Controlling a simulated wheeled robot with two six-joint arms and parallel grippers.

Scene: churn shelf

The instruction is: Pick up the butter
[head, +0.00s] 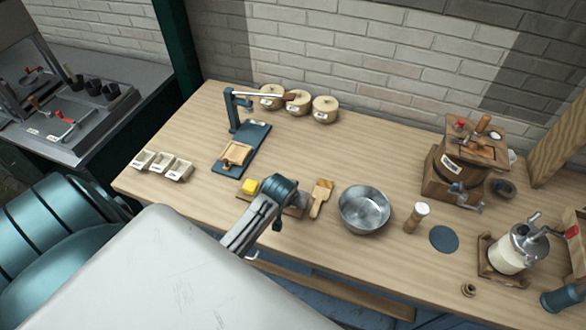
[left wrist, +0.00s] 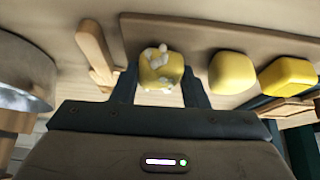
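Several yellow butter lumps sit on a wooden board (left wrist: 215,35) in the left wrist view. One butter lump with whitish blobs (left wrist: 160,70) is between the two fingers of my left gripper (left wrist: 160,82). A smooth rounded lump (left wrist: 232,72) and a blockier yellow lump (left wrist: 288,76) lie to its right. In the head view, one yellow lump (head: 249,185) shows left of my left gripper (head: 284,192), which hides most of the board. The left fingers are spread on either side of the blobbed lump; contact cannot be told. My right gripper is not in view.
A wooden paddle (head: 321,196) and metal bowl (head: 364,209) stand right of my left gripper. A blue press stand (head: 243,148) with a wooden mould (head: 236,155) is behind left. Small labelled trays (head: 161,165) lie far left, lidded crocks (head: 298,102) at the back.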

